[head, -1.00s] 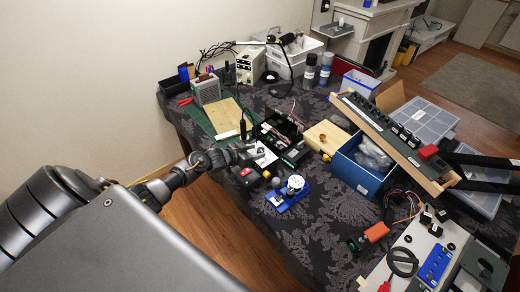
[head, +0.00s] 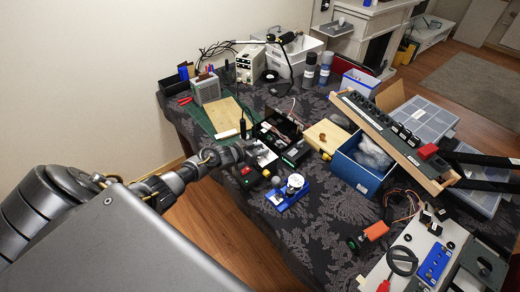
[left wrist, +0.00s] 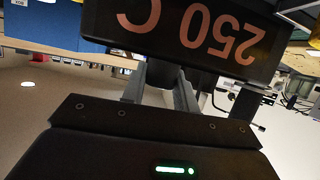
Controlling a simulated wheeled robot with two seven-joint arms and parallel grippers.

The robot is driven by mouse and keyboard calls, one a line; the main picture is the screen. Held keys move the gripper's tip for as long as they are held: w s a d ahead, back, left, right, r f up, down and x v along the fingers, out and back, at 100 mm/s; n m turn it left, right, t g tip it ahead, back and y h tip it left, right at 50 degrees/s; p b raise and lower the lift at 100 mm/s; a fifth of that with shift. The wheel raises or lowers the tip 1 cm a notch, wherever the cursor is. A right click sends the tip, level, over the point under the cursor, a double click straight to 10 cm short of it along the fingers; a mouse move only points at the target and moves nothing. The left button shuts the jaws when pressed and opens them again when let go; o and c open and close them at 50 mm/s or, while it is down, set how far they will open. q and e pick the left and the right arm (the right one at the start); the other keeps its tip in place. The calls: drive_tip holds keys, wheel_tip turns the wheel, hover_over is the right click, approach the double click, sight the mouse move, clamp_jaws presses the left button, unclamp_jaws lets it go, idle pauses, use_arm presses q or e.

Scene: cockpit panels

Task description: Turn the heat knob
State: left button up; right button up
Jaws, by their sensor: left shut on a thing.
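My left gripper (head: 258,153) reaches over the table's left edge to the dark electronics unit (head: 285,147) with an upright board. In the left wrist view, a black panel (left wrist: 185,32) with upside-down orange "250 C" lettering hangs right above the fingers. The left gripper (left wrist: 158,88) is shut on a dark part there, mostly hidden behind the panel. I cannot make out the heat knob itself, nor whether this part is the knob.
A blue stand with a white dial (head: 290,192) and a red-and-black item (head: 246,177) sit close to the left gripper. A blue box (head: 357,170) and a tilted switch panel (head: 392,135) stand to the right. Patterned cloth is bare in the front middle.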

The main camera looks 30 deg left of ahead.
use_arm(q)
drive_tip(key=shift+d+r+n+t+y+p, duration=0.25)
drive_tip(key=shift+n+y+p, duration=0.2)
drive_tip(key=shift+p, duration=0.25)
drive_tip(key=shift+a+f+n+y+p, duration=0.2)
drive_tip(key=shift+n+y+p, duration=0.1)
drive_tip(key=shift+n+y, duration=0.35)
drive_tip(key=o, duration=1)
drive_tip(key=shift+c, duration=0.2)
drive_tip(key=b+v, duration=0.1)
drive_tip(key=v, duration=1)
